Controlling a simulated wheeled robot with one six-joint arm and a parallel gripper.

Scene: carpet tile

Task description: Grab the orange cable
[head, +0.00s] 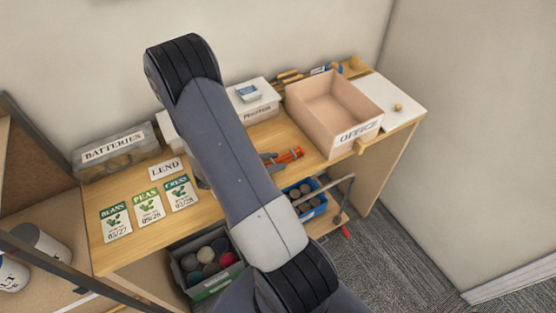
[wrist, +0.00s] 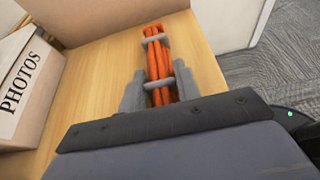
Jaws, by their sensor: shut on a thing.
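The orange cable (head: 290,155) is a bundled coil with grey ties, over the wooden shelf top in front of the open box. In the wrist view the cable (wrist: 160,62) runs lengthwise between the two grey fingers of my gripper (wrist: 159,88). My gripper is shut on the cable, one finger on each side. In the head view my arm hides most of the gripper (head: 277,158). I cannot tell whether the cable touches the wood.
An open cardboard box labelled OFFICE (head: 333,108) stands behind the cable. A white PHOTOS box (head: 251,101) stands left of it. Seed packets (head: 149,207) and a LEND card (head: 166,169) lie at left. A blue bin (head: 305,200) sits below the shelf edge.

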